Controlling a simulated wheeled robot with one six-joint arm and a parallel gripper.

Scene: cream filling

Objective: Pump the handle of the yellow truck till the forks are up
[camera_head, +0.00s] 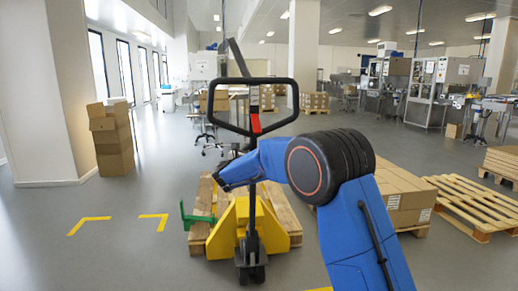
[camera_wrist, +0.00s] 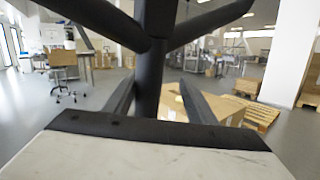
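The yellow truck (camera_head: 224,238) stands in the head view with its body against a wooden pallet. Its forks are hidden, so their height cannot be told. Its black handle (camera_head: 288,82) rises upright, with a loop grip and a red lever (camera_head: 255,123) at the top. In the wrist view the dark shaft (camera_wrist: 149,85) and the branches of the loop are close ahead. The fingers of my gripper (camera_wrist: 158,80) are apart, one on each side of the shaft, and no firm grip shows.
The wooden pallet (camera_head: 287,213) lies behind the truck. A green part (camera_head: 197,219) sticks out at its left. Boxes on a pallet (camera_head: 400,190) and an empty pallet (camera_head: 475,205) stand to the right. Stacked cartons (camera_head: 112,140) stand at the left. Floor at front left is clear.

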